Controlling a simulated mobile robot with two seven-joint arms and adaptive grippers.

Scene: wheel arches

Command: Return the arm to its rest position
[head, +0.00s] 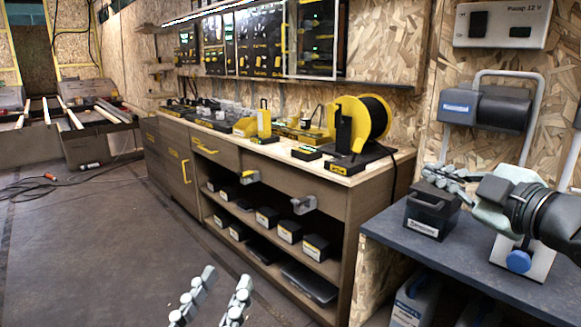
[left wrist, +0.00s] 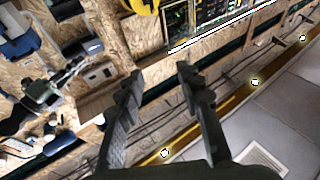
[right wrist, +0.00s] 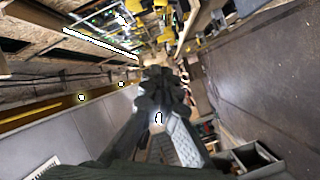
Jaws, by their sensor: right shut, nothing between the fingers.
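My left gripper (head: 225,279) is low at the bottom of the head view, over the floor in front of the workbench. In the left wrist view its two fingers (left wrist: 160,80) stand apart with nothing between them.
The black box (head: 428,222) stands on the dark table (head: 375,236). A long wooden workbench (head: 335,168) carries a yellow cable reel (head: 348,120) and tools. A grey wall unit (head: 490,106) hangs behind the right gripper. The floor (head: 80,240) at left is mostly clear.

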